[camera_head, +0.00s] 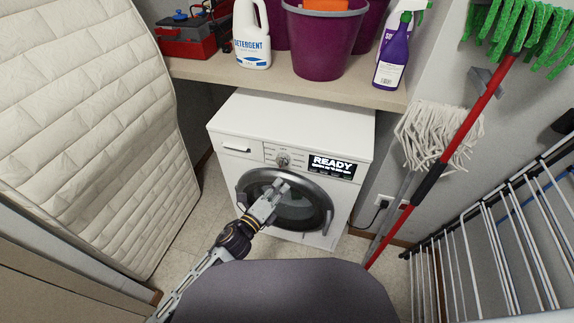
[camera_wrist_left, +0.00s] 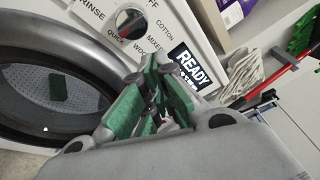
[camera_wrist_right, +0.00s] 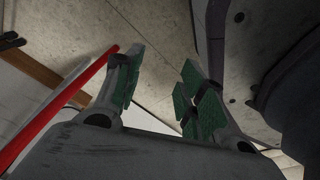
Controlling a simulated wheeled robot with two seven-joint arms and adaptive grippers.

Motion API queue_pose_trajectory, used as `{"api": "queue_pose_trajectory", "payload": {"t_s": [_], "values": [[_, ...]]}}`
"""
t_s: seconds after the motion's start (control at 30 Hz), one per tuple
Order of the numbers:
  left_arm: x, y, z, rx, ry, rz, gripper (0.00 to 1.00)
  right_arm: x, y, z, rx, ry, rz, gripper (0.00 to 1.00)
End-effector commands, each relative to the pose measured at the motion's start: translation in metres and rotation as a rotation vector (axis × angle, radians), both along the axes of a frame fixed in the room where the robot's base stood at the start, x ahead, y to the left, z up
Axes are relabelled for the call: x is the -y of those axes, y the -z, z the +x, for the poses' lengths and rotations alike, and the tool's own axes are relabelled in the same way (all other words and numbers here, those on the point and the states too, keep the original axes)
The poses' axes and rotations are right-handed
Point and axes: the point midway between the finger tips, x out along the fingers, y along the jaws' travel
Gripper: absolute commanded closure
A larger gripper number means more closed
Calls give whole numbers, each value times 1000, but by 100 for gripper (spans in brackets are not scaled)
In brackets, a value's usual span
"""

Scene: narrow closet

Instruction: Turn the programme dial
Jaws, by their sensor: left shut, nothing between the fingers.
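The programme dial (camera_head: 283,160) is a round knob on the front panel of the white washing machine (camera_head: 300,115). In the left wrist view the dial (camera_wrist_left: 130,22) shows at the top, ringed by words such as RINSE, QUICK, WOOL, MIXED and COTTON. The display (camera_head: 333,167) beside it reads READY. My left gripper (camera_head: 277,188) is shut and empty, in front of the machine and just below the dial in the picture, apart from it. Its green-padded fingers also show in the left wrist view (camera_wrist_left: 158,88). My right gripper (camera_wrist_right: 165,80) is open and empty, seen only in its wrist view.
A shelf (camera_head: 285,84) above the machine holds a detergent jug (camera_head: 252,45), a purple bucket (camera_head: 322,45) and a spray bottle (camera_head: 391,60). A mattress (camera_head: 85,120) leans at left. A mop (camera_head: 440,130), red pole (camera_head: 455,135) and drying rack (camera_head: 490,245) crowd the right.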

Motion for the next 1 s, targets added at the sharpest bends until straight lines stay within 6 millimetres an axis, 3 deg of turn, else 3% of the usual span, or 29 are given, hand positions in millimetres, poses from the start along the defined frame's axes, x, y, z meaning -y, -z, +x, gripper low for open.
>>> {"api": "queue_pose_trajectory", "payload": {"t_s": [0.4, 1.0], "values": [[3, -3, -14, -162, 41, -178, 100, 29, 22, -43, 8, 1, -20, 60], [5, -2, -13, -171, 43, -189, 100, 31, 24, -45, 10, 1, -20, 60]]}}
